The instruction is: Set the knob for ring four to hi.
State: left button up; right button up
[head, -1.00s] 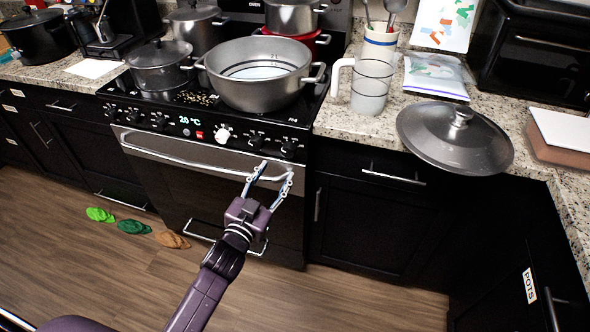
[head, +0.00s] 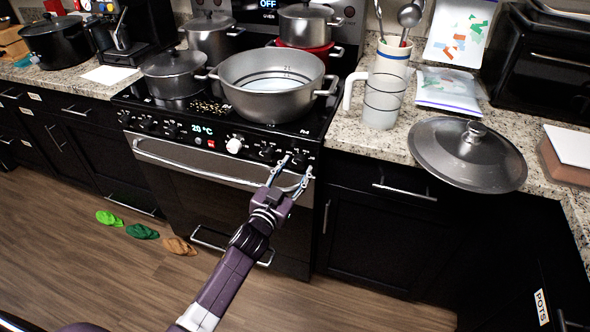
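The stove (head: 200,166) has a front panel with a row of black knobs and one pale knob (head: 234,146). The rightmost black knob (head: 299,158) lies below small lettering at the cooktop's right corner, too small to read surely. My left gripper (head: 298,164) is open, with its two silver fingertips close to this rightmost knob, one on either side in the picture. I cannot tell whether they touch it. The knob's pointer and markings are too small to read. My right gripper is not in view.
A large open pot (head: 272,97) stands at the cooktop's front right, with a lidded pot (head: 174,72) beside it. The oven handle (head: 200,165) runs just below the knobs. A loose lid (head: 468,150) lies on the right counter near a measuring jug (head: 383,88).

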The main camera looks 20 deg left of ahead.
pick_arm(q)
jog(key=c, duration=0.9)
